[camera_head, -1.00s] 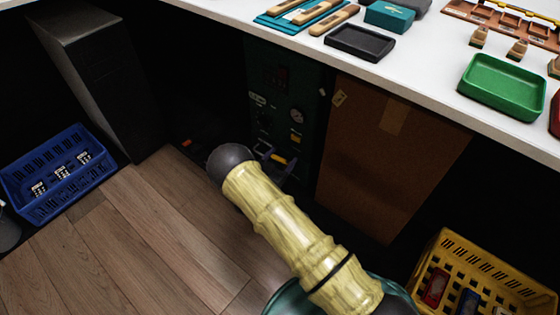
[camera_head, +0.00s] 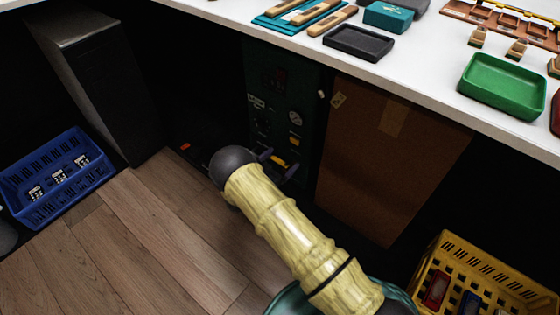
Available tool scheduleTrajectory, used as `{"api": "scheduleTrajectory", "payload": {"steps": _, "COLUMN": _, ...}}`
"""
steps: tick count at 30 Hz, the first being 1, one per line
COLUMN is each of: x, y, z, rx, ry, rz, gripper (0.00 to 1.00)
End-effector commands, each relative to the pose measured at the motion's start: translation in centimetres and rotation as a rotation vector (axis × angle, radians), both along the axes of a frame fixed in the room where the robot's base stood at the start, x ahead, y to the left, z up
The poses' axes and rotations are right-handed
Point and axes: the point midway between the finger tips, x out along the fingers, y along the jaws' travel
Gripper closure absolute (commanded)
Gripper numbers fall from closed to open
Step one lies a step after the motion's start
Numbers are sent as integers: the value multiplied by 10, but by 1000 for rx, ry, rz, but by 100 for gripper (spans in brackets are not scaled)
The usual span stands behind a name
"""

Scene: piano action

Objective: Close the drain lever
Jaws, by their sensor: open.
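A dark green machine panel (camera_head: 257,125) stands in shadow under the bench. It carries a round gauge (camera_head: 296,118) and several small fittings. A small yellow piece (camera_head: 295,142) shows below the gauge. A second yellow piece (camera_head: 278,162), lower down, appears between my fingers; I cannot tell for sure which is the drain lever, or its angle. My gripper (camera_head: 279,164) is open at the panel's lower front, just past my dark wrist joint. Its fingers are dark and partly hidden by the wrist. I cannot tell whether they touch the yellow piece.
A brown cardboard box (camera_head: 385,165) stands close right of the panel. A dark cabinet (camera_head: 100,90) stands to the left, beside a blue crate (camera_head: 85,140). A yellow crate (camera_head: 475,250) is at lower right. The white bench top (camera_head: 420,65) overhangs the panel. Wooden floor is clear at left.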

Motion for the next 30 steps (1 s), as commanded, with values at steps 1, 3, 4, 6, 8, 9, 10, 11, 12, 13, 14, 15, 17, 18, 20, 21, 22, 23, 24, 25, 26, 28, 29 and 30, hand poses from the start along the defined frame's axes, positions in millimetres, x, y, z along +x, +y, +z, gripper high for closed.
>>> {"api": "scheduleTrajectory", "payload": {"steps": 1, "x": -2, "y": 2, "z": 1, "rx": 0, "ry": 0, "rz": 1, "gripper": 7}}
{"api": "scheduleTrajectory", "payload": {"steps": 3, "x": -6, "y": 5, "z": 2, "rx": 0, "ry": 0, "rz": 2, "gripper": 7}}
{"api": "scheduleTrajectory", "payload": {"steps": 4, "x": -8, "y": 8, "z": 3, "rx": 0, "ry": 0, "rz": 3, "gripper": 7}}
{"api": "scheduleTrajectory", "payload": {"steps": 6, "x": -16, "y": 14, "z": 3, "rx": 1, "ry": 2, "rz": 3, "gripper": 7}}
{"api": "scheduleTrajectory", "payload": {"steps": 8, "x": -24, "y": 20, "z": 4, "rx": 0, "ry": 3, "rz": 3, "gripper": 7}}
{"api": "scheduleTrajectory", "payload": {"steps": 9, "x": -30, "y": 25, "z": 4, "rx": -1, "ry": 2, "rz": 4, "gripper": 7}}
{"api": "scheduleTrajectory", "payload": {"steps": 10, "x": -34, "y": 29, "z": 5, "rx": 0, "ry": 2, "rz": 4, "gripper": 7}}
{"api": "scheduleTrajectory", "payload": {"steps": 11, "x": -39, "y": 33, "z": 5, "rx": 0, "ry": 2, "rz": 4, "gripper": 7}}
{"api": "scheduleTrajectory", "payload": {"steps": 12, "x": -46, "y": 37, "z": 5, "rx": 0, "ry": 3, "rz": 3, "gripper": 7}}
{"api": "scheduleTrajectory", "payload": {"steps": 13, "x": -50, "y": 41, "z": 4, "rx": 0, "ry": 3, "rz": 4, "gripper": 7}}
{"api": "scheduleTrajectory", "payload": {"steps": 14, "x": -54, "y": 45, "z": 4, "rx": 0, "ry": 2, "rz": 4, "gripper": 7}}
{"api": "scheduleTrajectory", "payload": {"steps": 15, "x": -61, "y": 50, "z": 4, "rx": 0, "ry": 2, "rz": 3, "gripper": 7}}
{"api": "scheduleTrajectory", "payload": {"steps": 17, "x": -71, "y": 57, "z": 4, "rx": 0, "ry": 3, "rz": 3, "gripper": 7}}
{"api": "scheduleTrajectory", "payload": {"steps": 18, "x": -77, "y": 63, "z": 4, "rx": 0, "ry": 1, "rz": 4, "gripper": 7}}
{"api": "scheduleTrajectory", "payload": {"steps": 20, "x": -86, "y": 70, "z": 4, "rx": 1, "ry": 3, "rz": 3, "gripper": 7}}
{"api": "scheduleTrajectory", "payload": {"steps": 21, "x": -92, "y": 75, "z": 4, "rx": -1, "ry": 2, "rz": 3, "gripper": 7}}
{"api": "scheduleTrajectory", "payload": {"steps": 22, "x": -97, "y": 79, "z": 3, "rx": -1, "ry": 2, "rz": 4, "gripper": 7}}
{"api": "scheduleTrajectory", "payload": {"steps": 23, "x": -102, "y": 83, "z": 3, "rx": 0, "ry": 2, "rz": 4, "gripper": 7}}
{"api": "scheduleTrajectory", "payload": {"steps": 24, "x": -108, "y": 87, "z": 3, "rx": 1, "ry": 2, "rz": 2, "gripper": 7}}
{"api": "scheduleTrajectory", "payload": {"steps": 25, "x": -112, "y": 91, "z": 3, "rx": 0, "ry": 1, "rz": 2, "gripper": 7}}
{"api": "scheduleTrajectory", "payload": {"steps": 26, "x": -116, "y": 94, "z": 3, "rx": 0, "ry": 3, "rz": 2, "gripper": 7}}
{"api": "scheduleTrajectory", "payload": {"steps": 28, "x": -124, "y": 101, "z": 2, "rx": 1, "ry": 2, "rz": 2, "gripper": 7}}
{"api": "scheduleTrajectory", "payload": {"steps": 29, "x": -127, "y": 103, "z": 2, "rx": 1, "ry": 1, "rz": 2, "gripper": 7}}
{"api": "scheduleTrajectory", "payload": {"steps": 30, "x": -130, "y": 105, "z": 2, "rx": 1, "ry": 1, "rz": 1, "gripper": 7}}
